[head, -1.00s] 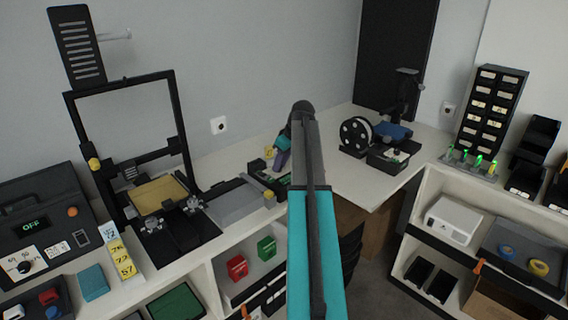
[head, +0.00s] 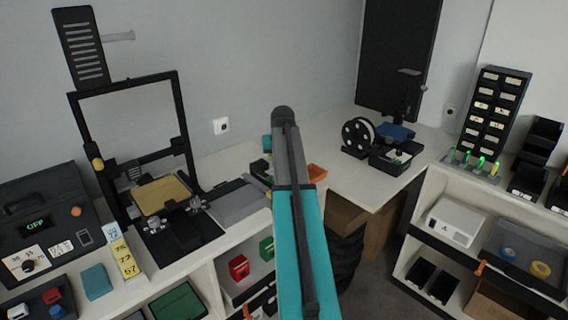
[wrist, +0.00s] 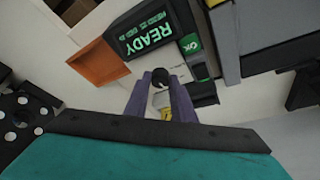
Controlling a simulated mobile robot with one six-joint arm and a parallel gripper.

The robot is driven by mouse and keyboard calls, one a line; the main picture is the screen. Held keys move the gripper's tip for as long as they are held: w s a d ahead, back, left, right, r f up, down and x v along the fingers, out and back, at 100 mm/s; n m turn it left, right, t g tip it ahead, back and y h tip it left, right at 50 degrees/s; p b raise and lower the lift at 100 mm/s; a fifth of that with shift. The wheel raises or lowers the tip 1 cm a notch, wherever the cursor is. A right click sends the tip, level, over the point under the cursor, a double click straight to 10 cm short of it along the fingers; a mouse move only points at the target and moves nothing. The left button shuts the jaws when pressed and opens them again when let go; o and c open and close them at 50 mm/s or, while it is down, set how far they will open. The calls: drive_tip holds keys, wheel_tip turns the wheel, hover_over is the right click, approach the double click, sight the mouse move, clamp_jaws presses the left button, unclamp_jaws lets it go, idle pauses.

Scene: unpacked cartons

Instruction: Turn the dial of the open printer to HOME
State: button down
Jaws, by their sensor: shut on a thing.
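The open printer (head: 184,120) stands at the left in the head view, a tall black frame over a yellow bed (head: 158,192). Its black control box (wrist: 122,27) shows a green READY display in the wrist view. The dark round dial (wrist: 160,76) sits on the box's pale plate. My gripper (wrist: 161,82) has purple fingers shut on the dial, one on each side. The fingers hide part of the dial's marks, so I cannot read its setting. In the head view my arm hides the dial and the fingertips.
An orange tray (wrist: 98,63) lies beside the control box, and a grey slab (head: 237,203) is on its other side. A dark panel with an OFF display (head: 36,224) and its own dial stands far left. A spool (head: 357,136) stands farther right.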

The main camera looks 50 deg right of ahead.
drive_tip(key=shift+w+r+m+h, duration=0.1)
drive_tip(key=shift+w+m+h, duration=0.2)
drive_tip(key=shift+m, duration=0.3)
drive_tip(key=shift+s, duration=0.1)
drive_tip(key=c, duration=1.5)
unclamp_jaws()
drive_tip(key=shift+d, duration=0.1)
drive_tip(key=shift+s, duration=0.1)
drive_tip(key=shift+w+b+v, duration=0.15)
drive_tip(key=shift+b+v, duration=0.45)
drive_tip(key=shift+v, duration=2.8)
drive_tip(key=shift+w+b+v, duration=0.1)
drive_tip(key=shift+b+v, duration=0.45)
drive_tip(key=shift+v, duration=2.9)
drive_tip(key=shift+r, duration=0.15)
